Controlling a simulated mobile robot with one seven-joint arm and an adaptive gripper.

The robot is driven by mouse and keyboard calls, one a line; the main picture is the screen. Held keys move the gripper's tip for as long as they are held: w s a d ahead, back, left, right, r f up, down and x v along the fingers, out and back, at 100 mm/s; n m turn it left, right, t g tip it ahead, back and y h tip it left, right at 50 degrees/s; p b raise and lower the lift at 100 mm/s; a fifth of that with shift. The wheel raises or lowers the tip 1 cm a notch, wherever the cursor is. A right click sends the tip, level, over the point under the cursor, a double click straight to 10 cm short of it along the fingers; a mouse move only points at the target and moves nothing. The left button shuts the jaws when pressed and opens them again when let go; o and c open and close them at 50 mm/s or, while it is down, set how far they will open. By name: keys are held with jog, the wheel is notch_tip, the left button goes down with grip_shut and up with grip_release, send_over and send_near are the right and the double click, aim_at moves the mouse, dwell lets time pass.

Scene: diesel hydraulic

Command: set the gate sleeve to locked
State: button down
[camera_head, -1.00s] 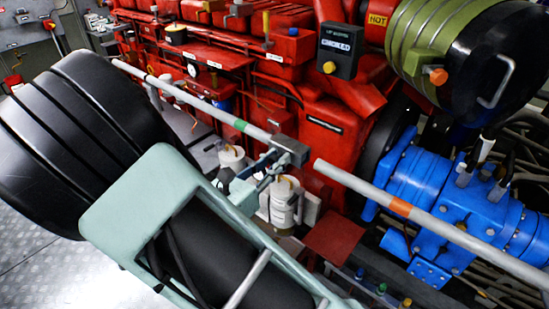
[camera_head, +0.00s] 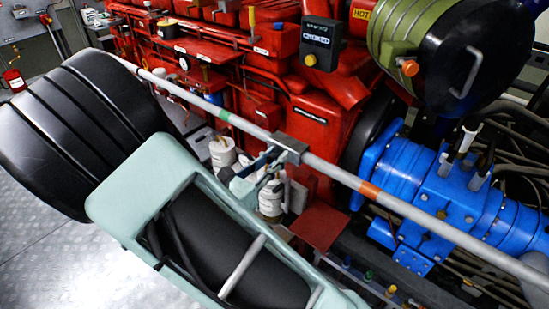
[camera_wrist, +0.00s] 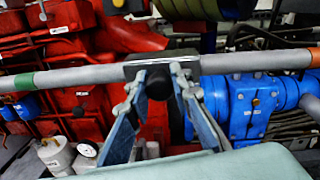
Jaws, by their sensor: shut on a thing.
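The gate sleeve (camera_head: 292,146) is a short grey block around a pale grey rail (camera_head: 400,205). The rail has a green band left of the sleeve and an orange band to its right. In the wrist view the sleeve (camera_wrist: 150,68) has rail coming out of both ends, with no open gap showing. A dark round knob (camera_wrist: 159,85) sticks out from the sleeve towards me. My gripper (camera_wrist: 162,84) is shut on the sleeve by this knob, one finger on each side. It also shows in the head view (camera_head: 270,162), partly hidden by my arm.
A red engine (camera_head: 320,115) stands behind the rail, with blue pump housings (camera_head: 405,180) and an olive-and-black cylinder (camera_head: 440,45) at right. White canisters (camera_head: 270,200) sit below the sleeve. Patterned metal floor (camera_head: 50,250) is open at lower left.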

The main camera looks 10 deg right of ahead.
jog(key=shift+s+d+f, duration=0.1)
jog(key=shift+s, duration=0.05)
jog(key=c, duration=1.7)
grip_release()
jog(key=v, duration=1.2)
